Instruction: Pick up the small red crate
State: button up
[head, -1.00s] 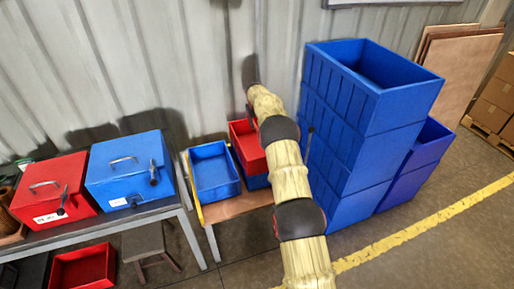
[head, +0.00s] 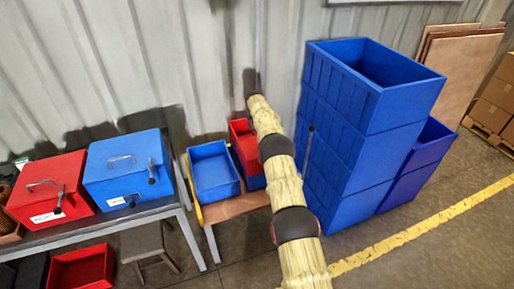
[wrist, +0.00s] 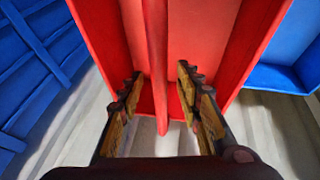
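The small red crate (head: 241,141) sits on a blue crate on the low brown table in the head view, partly covered by my arm. It fills the upper middle of the wrist view (wrist: 205,35). My gripper (wrist: 157,82) is open there, with one finger on each side of a thin upright red wall of the crate. A gap shows between the wall and each finger, so it does not look gripped. In the head view my gripper's fingers are hidden behind my arm.
A blue tray (head: 213,172) stands just left of the red crate. A tall stack of blue crates (head: 345,130) stands close on the right. The corrugated wall (head: 190,60) is behind. Another red crate (head: 84,268) lies low at left.

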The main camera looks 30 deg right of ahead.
jog(key=shift+c, duration=1)
grip_shut()
jog(key=shift+r, duration=0.15)
